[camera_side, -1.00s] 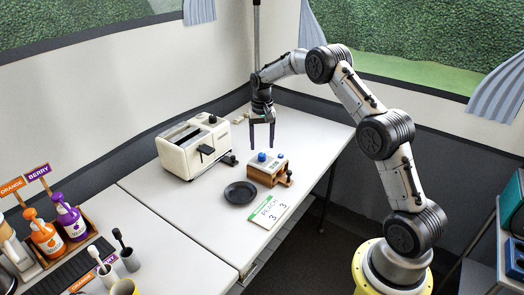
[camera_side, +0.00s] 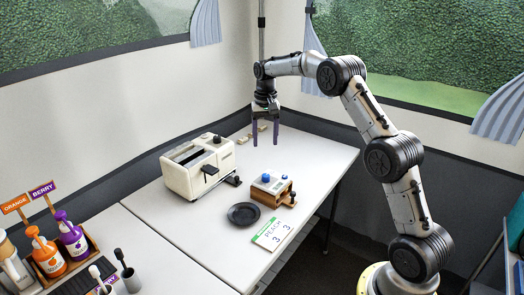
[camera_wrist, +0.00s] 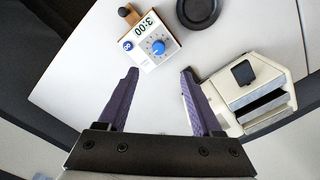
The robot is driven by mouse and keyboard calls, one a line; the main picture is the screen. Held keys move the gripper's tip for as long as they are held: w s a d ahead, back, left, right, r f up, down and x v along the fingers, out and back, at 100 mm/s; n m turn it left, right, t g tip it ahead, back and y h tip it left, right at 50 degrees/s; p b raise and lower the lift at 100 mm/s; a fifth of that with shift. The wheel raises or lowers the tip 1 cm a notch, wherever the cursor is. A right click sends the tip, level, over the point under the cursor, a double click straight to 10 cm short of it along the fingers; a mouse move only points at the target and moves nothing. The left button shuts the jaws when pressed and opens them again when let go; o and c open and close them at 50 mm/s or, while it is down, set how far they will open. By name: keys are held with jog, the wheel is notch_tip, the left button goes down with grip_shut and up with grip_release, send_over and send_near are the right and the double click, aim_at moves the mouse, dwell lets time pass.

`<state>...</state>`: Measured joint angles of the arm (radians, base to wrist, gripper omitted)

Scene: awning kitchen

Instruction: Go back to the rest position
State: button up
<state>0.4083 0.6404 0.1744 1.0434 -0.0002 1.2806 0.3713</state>
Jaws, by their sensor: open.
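My gripper (camera_side: 265,142) hangs from the raised arm, pointing down above the far part of the white table. Its two purple fingers are apart with nothing between them; the wrist view also shows the open gripper (camera_wrist: 157,80). A small wooden timer box (camera_side: 271,190) with blue knobs stands on the table, nearer the camera than the gripper. In the wrist view, the timer (camera_wrist: 150,42) reads 3:00 and lies beyond the fingertips, apart from them.
A cream toaster (camera_side: 197,167) stands left of the timer. A dark plate (camera_side: 244,214) and a PEACH card (camera_side: 272,229) lie in front. Orange (camera_side: 46,255) and purple (camera_side: 71,236) pump bottles stand at lower left. Small light blocks (camera_side: 244,139) lie near the back wall.

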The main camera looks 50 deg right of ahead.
jog(key=s+a+r+n+t, duration=0.1)
jog(key=a+r, duration=0.3)
jog(key=r, duration=0.3)
jog(key=s+a+r+t, duration=0.1)
jog(key=s+a+r, duration=0.1)
jog(key=a+r, duration=0.3)
jog(key=s+a+r+n+t, duration=0.2)
jog(key=s+a+r+n, duration=0.1)
jog(key=s+a+r, duration=0.55)
jog(key=s+a+f+n+t, duration=0.1)
jog(key=s+a, duration=0.1)
jog(key=s, duration=0.6)
jog(key=s+a+f+n+t, duration=0.1)
jog(key=s+a, duration=0.1)
jog(key=s, duration=0.6)
jog(key=s+f+n, duration=0.3)
jog(key=s+f, duration=0.3)
jog(key=f, duration=0.3)
jog(key=shift+s+a, duration=0.2)
jog(key=shift+s, duration=0.15)
